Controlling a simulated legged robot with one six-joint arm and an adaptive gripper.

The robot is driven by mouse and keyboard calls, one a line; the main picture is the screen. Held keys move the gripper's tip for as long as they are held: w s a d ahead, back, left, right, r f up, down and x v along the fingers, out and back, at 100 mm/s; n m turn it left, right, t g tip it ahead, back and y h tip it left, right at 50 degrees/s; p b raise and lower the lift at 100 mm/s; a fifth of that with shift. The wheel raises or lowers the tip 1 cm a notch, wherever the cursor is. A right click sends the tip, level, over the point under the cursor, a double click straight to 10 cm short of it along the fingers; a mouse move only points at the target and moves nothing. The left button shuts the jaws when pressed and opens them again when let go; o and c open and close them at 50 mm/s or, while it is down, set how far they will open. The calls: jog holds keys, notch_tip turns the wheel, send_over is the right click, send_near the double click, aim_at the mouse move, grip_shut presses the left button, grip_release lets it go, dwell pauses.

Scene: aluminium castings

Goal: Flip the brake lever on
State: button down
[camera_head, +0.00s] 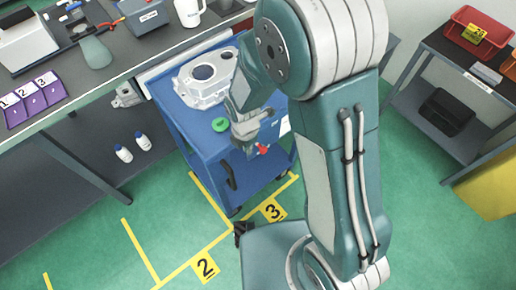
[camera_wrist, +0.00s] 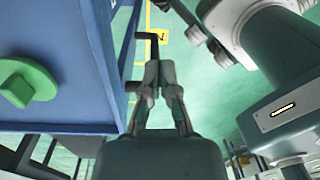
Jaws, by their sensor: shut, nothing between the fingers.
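A blue cart (camera_head: 190,125) stands in the middle of the head view. A black bar (camera_head: 229,177) on the cart's side hangs lower down. In the wrist view a dark L-shaped bar (camera_wrist: 151,45) stands beyond my fingertips; contact cannot be told. My gripper (camera_wrist: 152,68) is shut and empty, pointing along the cart's side. Its fingertips are hard to make out in the head view.
A grey casting (camera_head: 205,75) and a green knob (camera_head: 220,124) are on the cart top; the knob also shows in the wrist view (camera_wrist: 27,82). A workbench (camera_head: 110,65) is at left, a shelf table (camera_head: 465,60) at right.

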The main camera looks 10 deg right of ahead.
aim_at(264, 149)
jog(key=w+d+f, duration=0.2)
jog(key=d+f, duration=0.1)
jog(key=f, duration=0.5)
jog(key=shift+f, duration=0.3)
dwell(0.4)
